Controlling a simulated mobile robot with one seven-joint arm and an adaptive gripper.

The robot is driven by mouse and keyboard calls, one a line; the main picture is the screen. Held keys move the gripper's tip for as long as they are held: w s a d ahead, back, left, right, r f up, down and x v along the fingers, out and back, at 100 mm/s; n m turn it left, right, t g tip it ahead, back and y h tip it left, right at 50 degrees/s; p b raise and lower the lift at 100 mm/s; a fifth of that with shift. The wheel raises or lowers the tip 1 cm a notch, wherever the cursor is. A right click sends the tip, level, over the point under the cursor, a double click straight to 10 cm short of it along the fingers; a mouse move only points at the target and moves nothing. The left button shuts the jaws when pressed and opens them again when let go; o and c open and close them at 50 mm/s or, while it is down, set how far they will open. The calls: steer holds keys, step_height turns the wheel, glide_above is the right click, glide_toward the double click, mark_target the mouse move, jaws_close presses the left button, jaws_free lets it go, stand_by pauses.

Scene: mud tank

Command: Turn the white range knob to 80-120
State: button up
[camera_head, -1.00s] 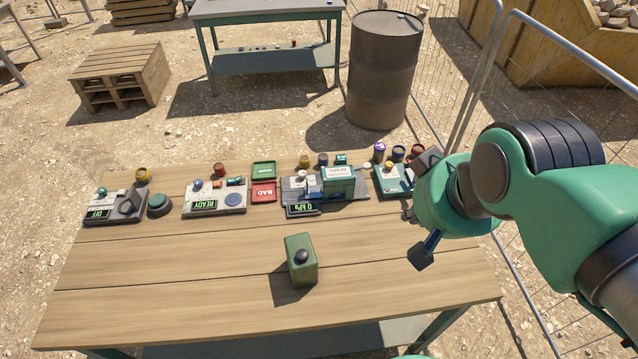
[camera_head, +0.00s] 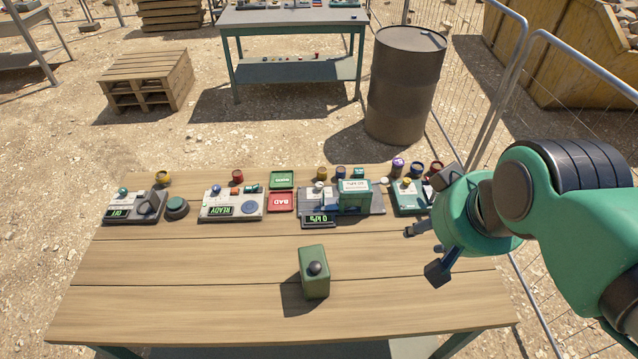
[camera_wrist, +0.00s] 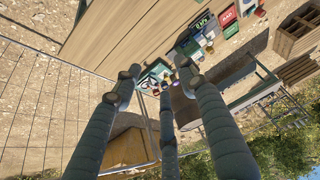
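A grey device with a "0 kPa" display (camera_head: 318,220) stands at the back of the wooden table. A small white knob (camera_head: 319,186) sits on its left part, and a second small white round piece (camera_head: 384,181) shows near its right end. Range markings are too small to read, so I cannot tell which white piece is the range knob or its setting. My gripper (camera_head: 425,250) is over the table's right side, right of the device and apart from it. In the wrist view my gripper (camera_wrist: 160,82) has its fingers spread, with nothing between them.
A green device (camera_head: 408,203) with coloured knobs stands between the grey device and my gripper. A "READY" device (camera_head: 233,205), an "OFF" device (camera_head: 134,208) and red and green trays stand left. A green box (camera_head: 314,275) stands in front. A fence (camera_head: 500,110) runs behind right.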

steer(key=w+a+r+n+g+p, duration=0.1)
steer(key=w+r+n, duration=0.1)
steer(key=w, duration=0.5)
steer(key=w+a+r+n+p, duration=0.1)
steer(key=w+r+n+p, duration=0.1)
steer(key=w, duration=0.4)
steer(key=n+g+p, duration=0.5)
steer(key=n+p, duration=0.3)
steer(key=n, duration=0.6)
glide_above(319, 184)
step_height(319, 184, down, 31)
steer(key=shift+r, duration=0.2)
step_height(319, 184, down, 14)
steer(key=shift+r+p, duration=0.1)
steer(key=shift+p, duration=0.25)
